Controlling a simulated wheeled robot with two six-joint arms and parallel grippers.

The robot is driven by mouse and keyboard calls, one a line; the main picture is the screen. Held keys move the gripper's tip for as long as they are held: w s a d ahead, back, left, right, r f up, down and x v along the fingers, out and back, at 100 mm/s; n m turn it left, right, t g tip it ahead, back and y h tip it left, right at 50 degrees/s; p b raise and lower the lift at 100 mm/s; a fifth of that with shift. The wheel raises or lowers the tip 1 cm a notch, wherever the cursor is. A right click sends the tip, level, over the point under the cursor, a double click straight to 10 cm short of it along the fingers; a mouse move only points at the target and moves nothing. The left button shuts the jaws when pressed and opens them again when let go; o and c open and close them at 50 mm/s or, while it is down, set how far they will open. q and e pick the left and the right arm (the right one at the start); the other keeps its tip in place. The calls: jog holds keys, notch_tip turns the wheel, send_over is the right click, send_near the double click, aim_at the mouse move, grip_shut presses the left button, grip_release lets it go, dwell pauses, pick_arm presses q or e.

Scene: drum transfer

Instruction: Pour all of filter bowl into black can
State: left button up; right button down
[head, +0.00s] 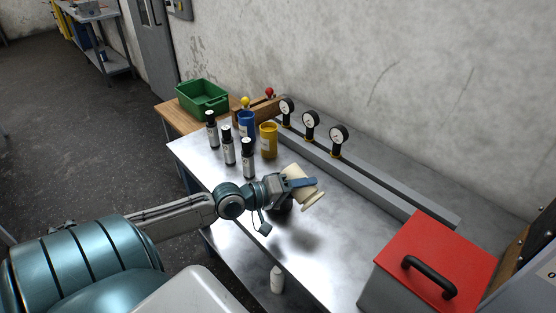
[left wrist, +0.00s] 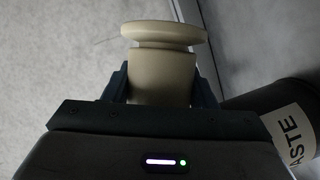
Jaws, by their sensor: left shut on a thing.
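The cream filter bowl (head: 313,201) is held in my left gripper (head: 302,184) above the metal table, tilted well over with its wide flange low and to the right. In the left wrist view the bowl (left wrist: 163,75) sits between the two fingers, its flange at the top. The inside of the bowl is hidden. A black can (head: 282,207) stands on the table under my left gripper, mostly hidden by it. In the left wrist view the can (left wrist: 265,98), with a white label reading "ASTE", is at the right. My right gripper is not in view.
Several dark bottles with white labels (head: 229,152), a blue cup (head: 246,124) and a yellow cup (head: 268,141) stand beyond my gripper. Gauges (head: 310,126) line the back rail. A red-lidded box (head: 437,256) is at right. The metal table between is clear.

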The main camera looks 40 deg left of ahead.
pick_arm(q)
jog(key=shift+r, duration=0.2)
jog(key=shift+r+n+h+b, duration=0.2)
jog(key=shift+n+h+b, duration=0.1)
jog(key=shift+n+b, duration=0.3)
jog(key=shift+a+r+t+b, duration=0.2)
jog(key=shift+a+t+b, duration=0.1)
jog(key=shift+a, duration=0.05)
jog(key=shift+a+r+n+b, duration=0.15)
jog(key=shift+a+n+b, duration=0.05)
jog(key=shift+n+b, duration=0.25)
jog(key=shift+a+r, duration=0.1)
jog(key=shift+n, duration=0.25)
